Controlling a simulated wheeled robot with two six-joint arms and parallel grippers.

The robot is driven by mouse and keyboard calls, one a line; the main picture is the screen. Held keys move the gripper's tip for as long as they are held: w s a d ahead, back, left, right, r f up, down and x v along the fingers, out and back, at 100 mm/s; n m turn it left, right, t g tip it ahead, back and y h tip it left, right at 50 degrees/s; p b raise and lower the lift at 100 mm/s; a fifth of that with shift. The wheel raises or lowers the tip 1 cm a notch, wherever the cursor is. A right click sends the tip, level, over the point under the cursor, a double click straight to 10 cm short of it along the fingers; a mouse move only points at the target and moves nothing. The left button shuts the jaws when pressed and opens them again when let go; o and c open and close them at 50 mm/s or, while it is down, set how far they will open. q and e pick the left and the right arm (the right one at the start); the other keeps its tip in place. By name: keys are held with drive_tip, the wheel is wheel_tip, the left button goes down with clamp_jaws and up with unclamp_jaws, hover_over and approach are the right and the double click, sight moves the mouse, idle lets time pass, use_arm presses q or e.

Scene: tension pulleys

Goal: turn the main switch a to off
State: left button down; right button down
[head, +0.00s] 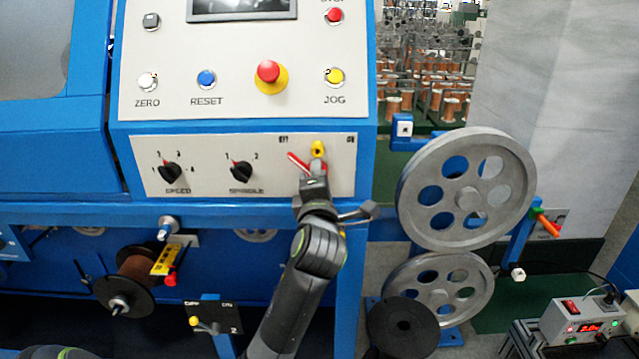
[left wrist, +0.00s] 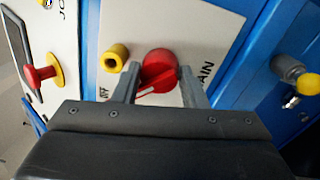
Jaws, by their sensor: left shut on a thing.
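The main switch a is a red rotary knob (left wrist: 160,66) on a pale panel, with the word MAIN beside it in the left wrist view. Its red handle with a white line (left wrist: 152,84) slants toward the side of the OFF mark. In the head view the red handle (head: 297,161) points up and left, toward the left mark; the rest is hidden by my gripper. My left gripper (head: 313,172) is at the switch, its two fingers on either side of the knob in the left wrist view (left wrist: 158,88), shut on it. My right gripper is not in view.
A yellow cylinder (head: 318,149) sticks out just above the switch. Speed (head: 170,173) and spindle (head: 241,172) knobs are to its left on the same panel. A red emergency button (head: 268,72) is above. Large grey pulleys (head: 466,190) stand to the right.

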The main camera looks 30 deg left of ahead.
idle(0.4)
use_arm(q)
drive_tip(key=c, duration=1.3)
unclamp_jaws()
drive_tip(key=o, duration=0.4)
drive_tip(key=shift+s+a, duration=0.1)
drive_tip(key=shift+a, duration=0.1)
drive_tip(key=shift+r, duration=0.1)
